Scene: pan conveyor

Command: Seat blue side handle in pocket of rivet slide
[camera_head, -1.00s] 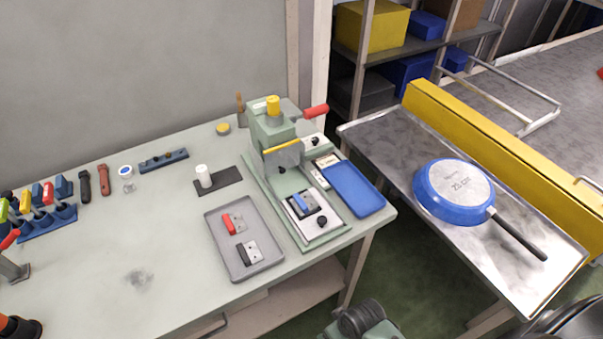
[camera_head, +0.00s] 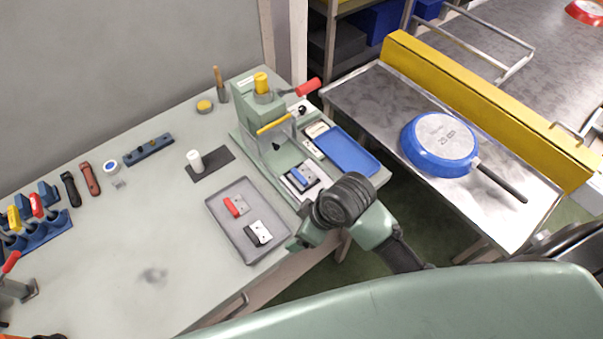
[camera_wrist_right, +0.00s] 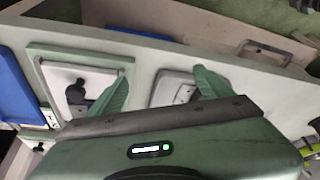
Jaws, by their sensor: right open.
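The blue side handle (camera_head: 300,176) lies with its grey metal plate at the front of the rivet slide (camera_head: 289,187), below the green press (camera_head: 262,112). I cannot tell whether it sits flush in the pocket. In the head view my right arm reaches in from the right, just in front of the slide, and its fingertips are hard to make out. In the right wrist view my right gripper (camera_wrist_right: 160,88) is open, its two green fingers apart with nothing held between them. The slide's pale plate with a black knob (camera_wrist_right: 76,91) is by the left finger. My left gripper is not in view.
A grey tray (camera_head: 222,229) with red and black handles lies left of the slide. A blue tray (camera_head: 346,151) lies right of the press. A blue pan (camera_head: 440,143) rests upside down on the metal side table. The left worktop has free room.

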